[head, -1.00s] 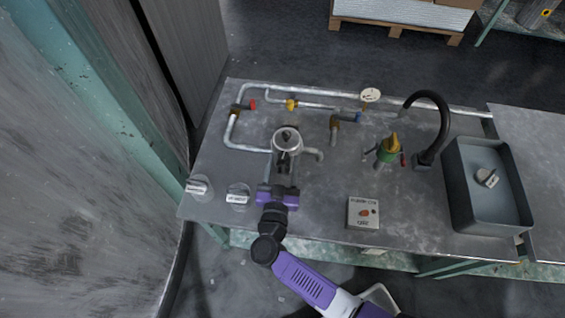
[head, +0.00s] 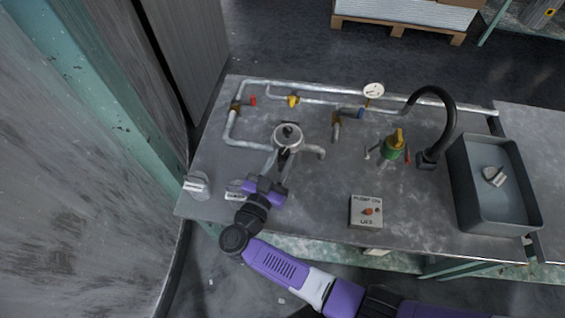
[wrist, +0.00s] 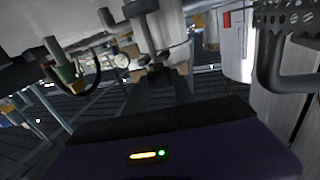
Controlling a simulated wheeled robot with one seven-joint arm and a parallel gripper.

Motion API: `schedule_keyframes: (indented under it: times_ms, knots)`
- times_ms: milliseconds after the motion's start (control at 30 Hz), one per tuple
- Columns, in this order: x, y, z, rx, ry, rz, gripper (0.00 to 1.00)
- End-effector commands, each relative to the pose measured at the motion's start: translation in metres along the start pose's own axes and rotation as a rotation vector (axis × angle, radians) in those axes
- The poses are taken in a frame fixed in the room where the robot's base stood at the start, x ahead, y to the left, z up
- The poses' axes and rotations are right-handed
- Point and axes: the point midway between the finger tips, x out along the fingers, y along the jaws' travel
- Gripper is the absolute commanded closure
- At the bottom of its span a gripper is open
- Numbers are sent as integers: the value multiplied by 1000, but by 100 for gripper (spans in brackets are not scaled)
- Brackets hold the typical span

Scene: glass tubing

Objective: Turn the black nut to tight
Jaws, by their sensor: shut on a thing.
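The silver-lidded vessel (head: 287,137) stands in the pipework on the left half of the bench, with a black knob on its lid. My gripper (head: 283,160) reaches in from the front, low against the near side of the vessel, its purple hand tilted to the lower left. In the wrist view my fingers (wrist: 157,82) are closed around a small dark part, which I take for the black nut (wrist: 155,72). The fingers hide most of it, and its tightness cannot be told.
A pressure gauge (head: 373,90), a green valve with a yellow top (head: 393,145) and a black curved spout (head: 447,110) stand to the right. A switch box (head: 366,212) sits near the front edge. A grey sink (head: 480,225) is at right.

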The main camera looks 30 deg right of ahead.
Motion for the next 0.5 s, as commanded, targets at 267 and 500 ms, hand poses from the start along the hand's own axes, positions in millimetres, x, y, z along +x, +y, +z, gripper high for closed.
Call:
schedule_keyframes:
  times_ms: [267,500]
  knots:
    - [0,-4,1,2,3,116,100]
    - [0,-3,0,1,2,120,100]
